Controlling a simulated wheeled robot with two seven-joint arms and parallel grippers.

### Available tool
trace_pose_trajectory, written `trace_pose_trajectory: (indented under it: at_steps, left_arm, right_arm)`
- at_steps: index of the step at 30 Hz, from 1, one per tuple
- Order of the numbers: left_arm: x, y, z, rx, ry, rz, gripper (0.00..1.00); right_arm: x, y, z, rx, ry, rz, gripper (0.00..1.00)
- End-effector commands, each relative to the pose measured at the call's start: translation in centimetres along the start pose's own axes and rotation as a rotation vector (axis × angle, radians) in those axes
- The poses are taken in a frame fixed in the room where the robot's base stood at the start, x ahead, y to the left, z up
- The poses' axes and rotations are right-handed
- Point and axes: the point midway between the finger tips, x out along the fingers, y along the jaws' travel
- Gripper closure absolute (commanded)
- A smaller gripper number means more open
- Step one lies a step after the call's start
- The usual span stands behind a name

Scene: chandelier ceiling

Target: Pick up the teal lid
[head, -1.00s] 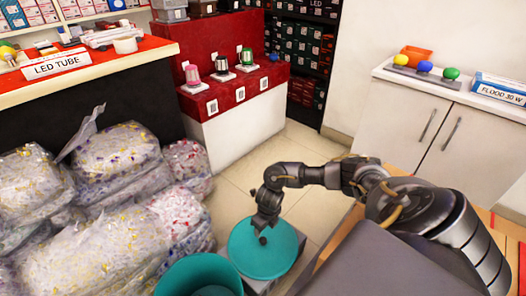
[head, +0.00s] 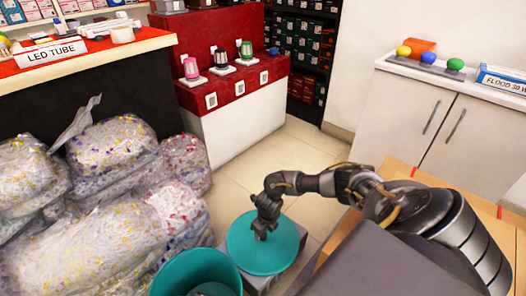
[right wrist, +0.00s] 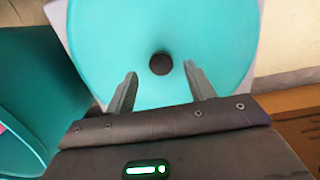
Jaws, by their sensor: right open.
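The teal lid (head: 248,256) is a round disc lying on a grey block (head: 296,258) on the floor, beside the teal bin. In the right wrist view the lid (right wrist: 205,30) fills the upper middle, with a dark round knob (right wrist: 160,63) at its centre. My right gripper (head: 264,235) is over the lid in the head view. In the right wrist view its two fingers (right wrist: 160,82) are apart and empty, with the knob just beyond and between the tips. I cannot tell the exact height above the knob. My left gripper is not in view.
The open teal bin (head: 170,282) stands left of the lid, close to it. Wrapped clear bags (head: 85,240) are piled at the left. A red and white display stand (head: 235,115) and a white cabinet (head: 400,115) stand behind. Tiled floor (head: 310,150) is free beyond the lid.

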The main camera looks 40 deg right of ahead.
Motion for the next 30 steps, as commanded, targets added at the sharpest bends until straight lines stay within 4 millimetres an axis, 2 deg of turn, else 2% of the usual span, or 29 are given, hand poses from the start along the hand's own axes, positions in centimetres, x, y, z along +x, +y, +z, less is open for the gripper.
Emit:
trace_pose_trajectory:
  at_steps: [1,4,14,26,30]
  left_arm:
    - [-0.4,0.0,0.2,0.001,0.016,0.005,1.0]
    - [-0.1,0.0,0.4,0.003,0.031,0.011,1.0]
    - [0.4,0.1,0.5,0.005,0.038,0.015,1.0]
    - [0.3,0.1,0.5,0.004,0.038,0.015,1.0]
    - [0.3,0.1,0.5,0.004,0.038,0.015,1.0]
  right_arm:
    - [1.4,-0.2,-0.2,0.001,0.001,0.0,0.46]
    - [2.4,-0.1,-0.1,0.001,0.0,0.001,0.46]
    - [2.7,-0.1,0.0,0.0,0.0,0.001,0.46]
    - [2.7,-0.1,0.0,0.0,0.0,0.0,0.98]
    - [2.7,-0.1,0.0,0.0,-0.001,0.0,1.0]
